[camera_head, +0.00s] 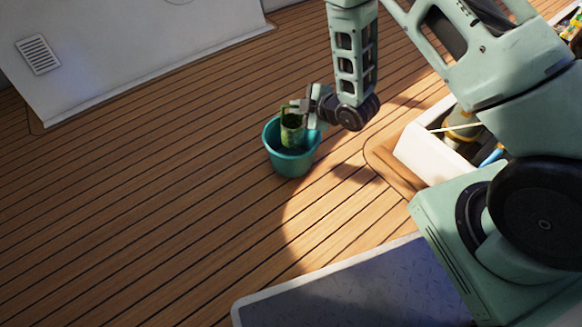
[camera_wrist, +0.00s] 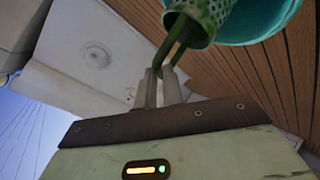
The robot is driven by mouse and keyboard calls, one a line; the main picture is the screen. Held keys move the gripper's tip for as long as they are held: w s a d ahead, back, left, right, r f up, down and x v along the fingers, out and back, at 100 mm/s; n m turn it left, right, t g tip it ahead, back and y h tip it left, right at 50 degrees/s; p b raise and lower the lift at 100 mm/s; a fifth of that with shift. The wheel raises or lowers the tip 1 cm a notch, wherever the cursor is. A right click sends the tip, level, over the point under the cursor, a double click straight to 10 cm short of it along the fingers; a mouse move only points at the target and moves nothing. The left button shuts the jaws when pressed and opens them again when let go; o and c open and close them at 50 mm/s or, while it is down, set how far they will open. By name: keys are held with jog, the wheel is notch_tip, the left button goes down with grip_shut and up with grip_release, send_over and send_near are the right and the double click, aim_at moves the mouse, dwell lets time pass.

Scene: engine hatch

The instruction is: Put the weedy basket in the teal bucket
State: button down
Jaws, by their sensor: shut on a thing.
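The weedy basket (camera_head: 291,131) is a green, perforated cylinder with a handle. My gripper (camera_head: 302,107) is shut on its handle. In the head view the basket is at the mouth of the teal bucket (camera_head: 291,165), with its lower part inside the rim. Whether it touches the bucket's floor is hidden. In the wrist view the basket (camera_wrist: 203,18) hangs from the handle between my fingertips (camera_wrist: 164,74), and the teal bucket (camera_wrist: 262,22) shows right behind it.
An open hatch with a white raised wall (camera_head: 428,155) lies to the right, with several items inside. A grey textured panel (camera_head: 350,290) is at the bottom. A white wall with a vent (camera_head: 38,55) stands upper left. The planked deck (camera_head: 150,200) left of the bucket is clear.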

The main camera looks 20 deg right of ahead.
aim_at(300, 134)
notch_tip(300, 134, down, 11)
jog(key=b, duration=0.7)
jog(key=shift+a+r, duration=0.1)
jog(key=shift+a, duration=0.05)
jog(key=shift+r, duration=0.1)
jog(key=c, duration=1.9)
grip_release()
jog(key=o, duration=0.4)
